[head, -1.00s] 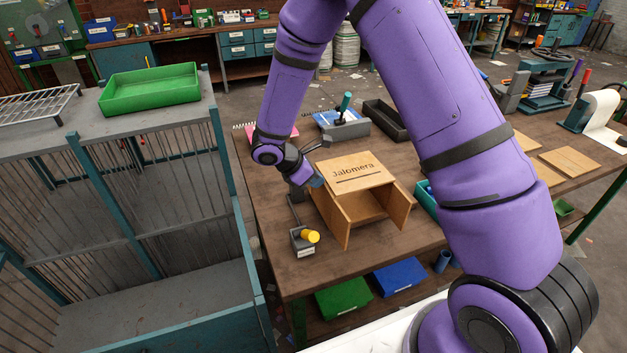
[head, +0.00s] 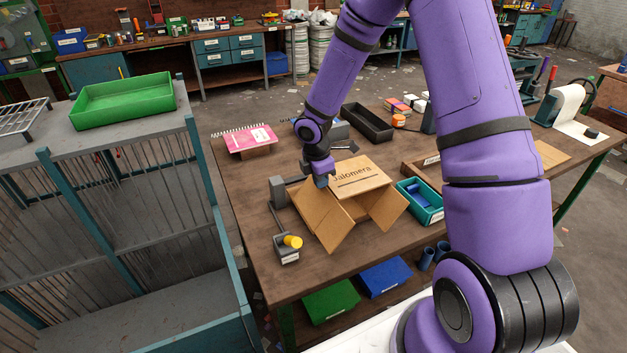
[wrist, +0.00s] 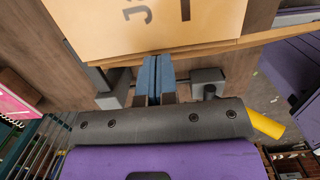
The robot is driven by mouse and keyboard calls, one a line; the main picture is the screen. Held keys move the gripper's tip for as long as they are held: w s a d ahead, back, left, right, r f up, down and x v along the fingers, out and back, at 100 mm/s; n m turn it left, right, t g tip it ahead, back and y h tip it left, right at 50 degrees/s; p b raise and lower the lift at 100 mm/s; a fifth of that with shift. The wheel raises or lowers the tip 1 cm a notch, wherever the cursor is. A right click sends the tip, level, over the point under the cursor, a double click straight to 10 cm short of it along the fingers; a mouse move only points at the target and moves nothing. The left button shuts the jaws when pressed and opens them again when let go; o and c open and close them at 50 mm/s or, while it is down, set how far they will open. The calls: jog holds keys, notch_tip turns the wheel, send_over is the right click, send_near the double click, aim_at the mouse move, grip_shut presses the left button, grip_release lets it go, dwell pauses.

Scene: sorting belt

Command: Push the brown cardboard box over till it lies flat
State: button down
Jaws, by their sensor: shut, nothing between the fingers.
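The brown cardboard box (head: 360,174) stands on the workbench with its printed face upward and its open flaps spread toward the front. Whether it is tilted is hard to tell. My gripper (head: 321,181) is at the box's left upper edge, with its blue fingers together and nothing held. In the wrist view, the box (wrist: 95,30) fills the upper middle. The blue fingertips (wrist: 158,62) are right against or just short of its edge; contact is not clear. The arm covers part of the bench to the right.
A small control box with a yellow knob (head: 291,241) stands front left of the cardboard box. A teal bin (head: 422,205) is close on its right. A pink notebook (head: 245,138) and a black tray (head: 368,123) lie behind. The bench's front left is mostly clear.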

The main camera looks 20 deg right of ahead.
aim_at(330, 182)
jog(key=shift+d+f+y, duration=0.45)
jog(key=shift+d+y, duration=0.25)
jog(key=shift+d, duration=0.05)
jog(key=shift+d+f+y, duration=0.4)
jog(key=shift+d+y, duration=0.3)
jog(key=shift+d, duration=0.05)
jog(key=shift+d+f+y, duration=0.85)
jog(key=shift+d+y, duration=0.05)
jog(key=shift+y, duration=0.2)
jog(key=shift+d+f+y, duration=0.4)
jog(key=shift+f+y, duration=0.1)
jog(key=shift+f, duration=0.05)
jog(key=shift+d+f, duration=0.35)
jog(key=shift+f, duration=0.2)
